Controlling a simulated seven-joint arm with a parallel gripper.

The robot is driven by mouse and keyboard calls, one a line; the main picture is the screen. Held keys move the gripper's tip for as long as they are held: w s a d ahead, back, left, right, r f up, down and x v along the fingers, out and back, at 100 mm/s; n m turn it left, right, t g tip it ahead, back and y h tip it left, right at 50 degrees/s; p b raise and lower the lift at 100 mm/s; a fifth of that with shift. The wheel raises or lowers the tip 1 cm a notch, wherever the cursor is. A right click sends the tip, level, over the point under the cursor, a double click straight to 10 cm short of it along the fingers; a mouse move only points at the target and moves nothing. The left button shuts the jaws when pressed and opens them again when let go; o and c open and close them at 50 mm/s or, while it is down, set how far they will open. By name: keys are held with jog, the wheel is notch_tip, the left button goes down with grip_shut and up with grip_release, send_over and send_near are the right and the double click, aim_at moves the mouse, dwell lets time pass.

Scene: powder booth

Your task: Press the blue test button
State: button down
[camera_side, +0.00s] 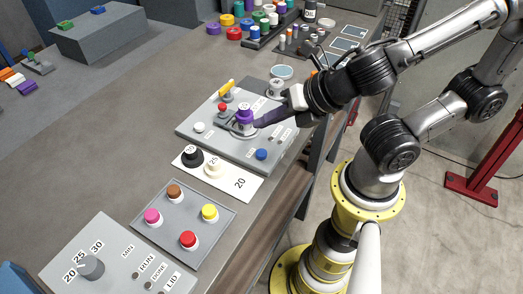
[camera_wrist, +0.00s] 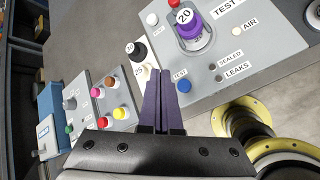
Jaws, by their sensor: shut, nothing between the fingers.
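The blue test button (camera_side: 261,154) sits at the near right part of a grey sloped panel (camera_side: 208,139) in the side view. In the wrist view the blue button (camera_wrist: 184,86) is just right of my fingertips, beside a "TEST" label. My gripper (camera_side: 257,124) has purple fingers and reaches over the panel from the right, near the purple knob. Its fingers (camera_wrist: 160,73) are closed together and empty in the wrist view. I see no contact with the button; the exact height of the tips is hard to tell.
A white plate with black knob (camera_side: 192,156) and a panel of coloured buttons (camera_side: 166,233) lie nearer. Bare table is left.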

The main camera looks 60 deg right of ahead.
aim_at(266, 155)
jog(key=shift+f, duration=3)
jog(key=shift+f, duration=0.4)
jog(key=shift+f, duration=0.45)
jog(key=shift+r, duration=0.15)
dwell(0.4)
jog(key=shift+r, duration=0.7)
notch_tip(266, 155, up, 5)
dwell(0.6)
